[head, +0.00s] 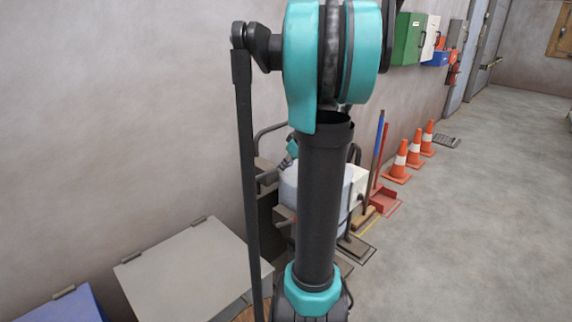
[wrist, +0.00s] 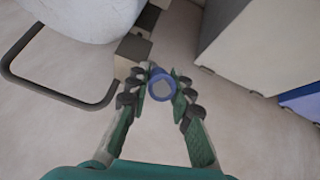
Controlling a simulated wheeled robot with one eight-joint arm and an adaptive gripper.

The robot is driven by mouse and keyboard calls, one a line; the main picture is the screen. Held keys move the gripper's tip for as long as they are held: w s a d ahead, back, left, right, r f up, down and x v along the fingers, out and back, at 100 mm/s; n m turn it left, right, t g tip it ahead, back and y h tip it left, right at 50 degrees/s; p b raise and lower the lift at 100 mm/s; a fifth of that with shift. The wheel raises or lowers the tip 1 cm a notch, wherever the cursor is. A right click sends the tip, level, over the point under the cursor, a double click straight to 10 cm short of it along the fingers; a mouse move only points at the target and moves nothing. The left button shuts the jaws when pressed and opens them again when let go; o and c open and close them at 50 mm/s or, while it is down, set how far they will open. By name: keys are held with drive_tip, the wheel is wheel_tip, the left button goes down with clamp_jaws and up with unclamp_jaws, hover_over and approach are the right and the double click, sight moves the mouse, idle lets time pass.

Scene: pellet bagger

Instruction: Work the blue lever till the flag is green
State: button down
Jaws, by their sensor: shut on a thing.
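The blue lever's round end (wrist: 161,86) sits between the fingertips of my gripper (wrist: 160,92) in the wrist view. The fingers press on it from both sides. I see this end almost straight on, so the lever's tilt is hard to judge. A beige block and dark bracket (wrist: 134,48) lie just beyond it. The pale rounded body of the bagger (wrist: 80,14) fills the upper left; it also shows in the head view (head: 356,184), largely hidden behind my arm. I cannot make out the flag in either view.
A dark looped bar (wrist: 42,88) stands left of my gripper. A grey chest (head: 185,272) and a blue chest (head: 62,306) stand along the wall. Orange cones (head: 400,160) and brooms are farther back. The floor at right is clear.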

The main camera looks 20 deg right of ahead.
drive_tip(key=c, duration=1.3)
unclamp_jaws()
drive_tip(key=v, duration=1.2)
drive_tip(key=shift+d, duration=0.1)
